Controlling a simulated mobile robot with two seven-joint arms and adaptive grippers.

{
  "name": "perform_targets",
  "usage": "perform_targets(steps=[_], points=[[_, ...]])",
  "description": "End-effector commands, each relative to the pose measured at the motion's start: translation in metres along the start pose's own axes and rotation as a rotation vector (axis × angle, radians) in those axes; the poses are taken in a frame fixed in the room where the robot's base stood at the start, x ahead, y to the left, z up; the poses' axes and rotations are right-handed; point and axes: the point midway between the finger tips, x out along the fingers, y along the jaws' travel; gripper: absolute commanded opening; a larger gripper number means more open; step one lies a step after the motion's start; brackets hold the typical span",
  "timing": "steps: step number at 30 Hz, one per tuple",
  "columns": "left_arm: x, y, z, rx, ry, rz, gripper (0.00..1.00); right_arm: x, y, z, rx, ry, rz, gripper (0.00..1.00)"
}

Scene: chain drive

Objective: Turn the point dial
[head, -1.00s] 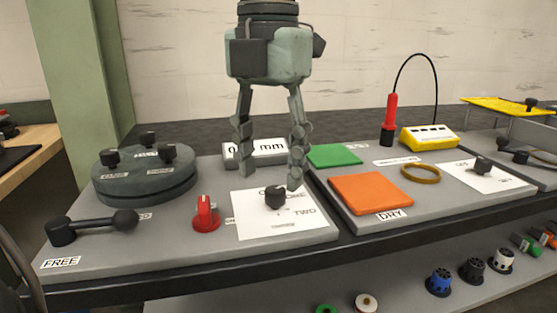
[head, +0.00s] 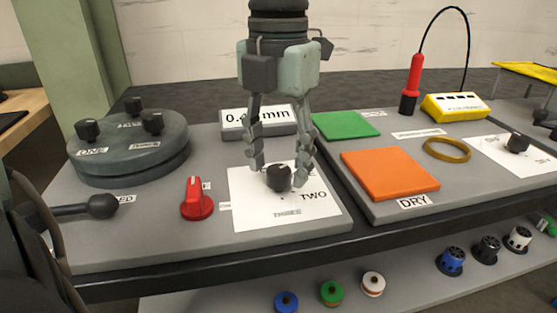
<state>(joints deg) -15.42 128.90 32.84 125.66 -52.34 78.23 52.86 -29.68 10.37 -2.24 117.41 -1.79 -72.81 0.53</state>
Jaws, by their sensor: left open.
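The dial is a small black knob (head: 278,178) on a white card (head: 285,222). The card carries the words TWO at its right and THREE at its front; another label is hidden behind my gripper. My left gripper (head: 279,173) points down from above with its fingers apart. One finger is at the left of the knob and the other at its right, with the tips near the card. I cannot tell whether the fingers touch the knob. My right gripper is not in view.
A red switch (head: 196,200) stands left of the card. Behind it is a dark round plate (head: 130,160) with several knobs. A display (head: 240,122) sits behind my gripper. Orange (head: 390,174) and green (head: 345,125) pads lie to the right.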

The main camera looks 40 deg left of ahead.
Motion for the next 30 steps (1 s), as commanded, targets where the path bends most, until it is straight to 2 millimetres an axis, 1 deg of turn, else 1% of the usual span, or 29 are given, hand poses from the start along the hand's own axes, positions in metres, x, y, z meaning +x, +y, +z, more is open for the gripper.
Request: perform_targets(steps=[3, 10, 22, 30], points=[[0.0051, -0.0003, -0.0001, 0.000, 0.000, -0.002, 0.51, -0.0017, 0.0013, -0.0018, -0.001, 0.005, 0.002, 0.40], [0.0056, -0.0002, 0.0001, 0.000, -0.001, -0.001, 0.51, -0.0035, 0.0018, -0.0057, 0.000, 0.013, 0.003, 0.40], [0.0053, -0.0001, 0.0001, 0.000, -0.001, 0.000, 0.01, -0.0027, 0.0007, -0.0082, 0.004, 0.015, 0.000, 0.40], [0.0058, 0.0000, 0.0001, 0.027, -0.001, 0.000, 0.01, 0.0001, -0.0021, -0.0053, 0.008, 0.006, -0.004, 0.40]])
